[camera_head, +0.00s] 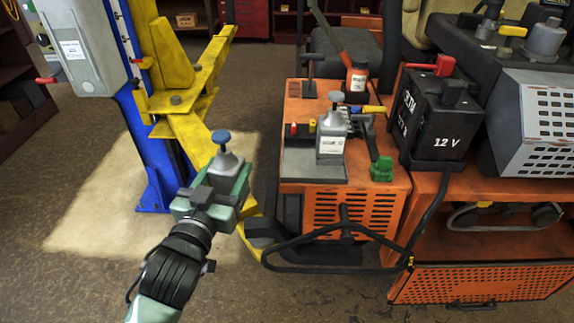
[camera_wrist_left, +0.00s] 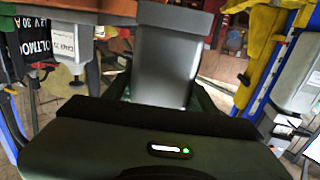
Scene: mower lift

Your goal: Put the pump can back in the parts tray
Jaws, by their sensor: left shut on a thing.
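My left gripper (camera_head: 212,190) is shut on a grey pump can (camera_head: 226,162) with a blue knob on top. It holds the can upright in the air, left of the orange machine; the gripper hides the can's lower part. In the left wrist view the can's grey body (camera_wrist_left: 168,62) stands between the jaws. A grey parts tray (camera_head: 312,170) lies on the orange top, to the right of the held can. A second grey can (camera_head: 331,138) with a label and a grey knob stands at the tray. My right gripper is not in view.
Small coloured parts and a green piece (camera_head: 382,169) lie around the tray. A black 12 V box (camera_head: 440,122) is on the right. The blue lift post (camera_head: 160,165) with yellow arms (camera_head: 190,125) stands left; a black steering wheel (camera_head: 335,262) sits in front.

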